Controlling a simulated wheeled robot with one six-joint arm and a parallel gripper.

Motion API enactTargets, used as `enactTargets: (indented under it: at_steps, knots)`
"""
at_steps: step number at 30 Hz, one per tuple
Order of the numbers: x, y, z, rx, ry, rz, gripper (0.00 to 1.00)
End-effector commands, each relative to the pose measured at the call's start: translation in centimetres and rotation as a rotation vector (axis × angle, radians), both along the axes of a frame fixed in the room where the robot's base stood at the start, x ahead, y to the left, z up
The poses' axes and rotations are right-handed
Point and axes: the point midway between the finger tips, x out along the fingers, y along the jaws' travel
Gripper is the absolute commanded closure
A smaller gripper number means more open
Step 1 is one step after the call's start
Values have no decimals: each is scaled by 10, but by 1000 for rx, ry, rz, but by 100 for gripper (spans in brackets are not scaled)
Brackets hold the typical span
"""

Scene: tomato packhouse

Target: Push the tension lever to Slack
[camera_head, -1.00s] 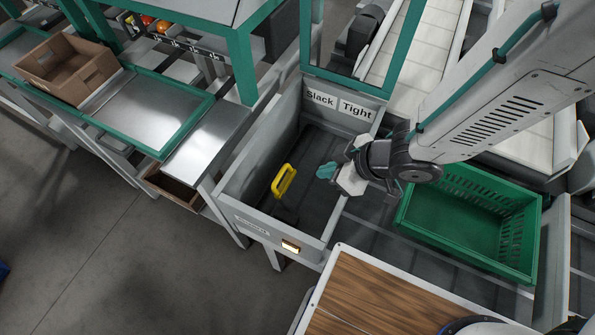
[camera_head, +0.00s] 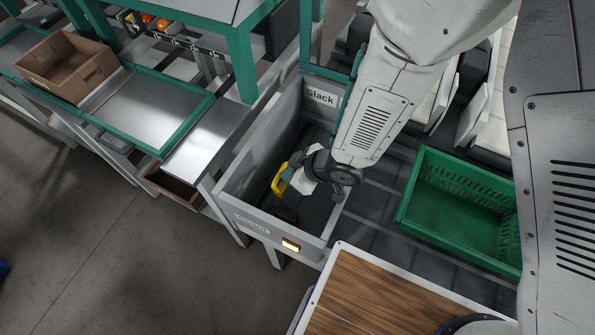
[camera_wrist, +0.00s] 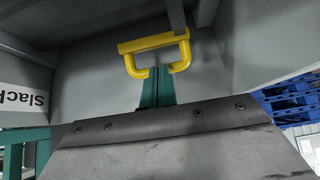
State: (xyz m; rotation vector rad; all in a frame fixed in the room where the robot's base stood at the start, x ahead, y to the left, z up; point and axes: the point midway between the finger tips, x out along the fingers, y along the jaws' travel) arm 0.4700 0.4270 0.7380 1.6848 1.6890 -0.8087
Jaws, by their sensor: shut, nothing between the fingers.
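The tension lever has a yellow loop handle (camera_head: 277,181) and stands inside a grey open-topped box. In the wrist view the handle (camera_wrist: 152,42) shows just beyond my fingertips. My gripper (camera_head: 289,171) is shut and empty, with teal fingers, close to the handle on its right side. In the wrist view the fingers (camera_wrist: 158,78) line up with the gap between the handle's two bent ends. I cannot tell whether they touch. The Slack label (camera_head: 320,97) is on the box's far wall. The Tight label is hidden behind my arm in the head view.
The grey box walls (camera_head: 235,205) stand around the lever. A green crate (camera_head: 462,165) is to the right, a wooden-topped surface (camera_head: 375,295) in front. Blue slatted stacks (camera_wrist: 292,100) show in the wrist view.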

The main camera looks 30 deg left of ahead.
Motion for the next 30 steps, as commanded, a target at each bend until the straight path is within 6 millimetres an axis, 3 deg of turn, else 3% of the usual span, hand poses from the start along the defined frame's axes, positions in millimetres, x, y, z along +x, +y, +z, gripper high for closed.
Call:
enactTargets:
  at_steps: [10, 17, 30]
  knots:
    - [0, 2, -1, 0, 0, 0, 100]
    - [0, 23, -5, 0, 0, 0, 100]
    - [1, 14, 4, 1, -1, -2, 100]
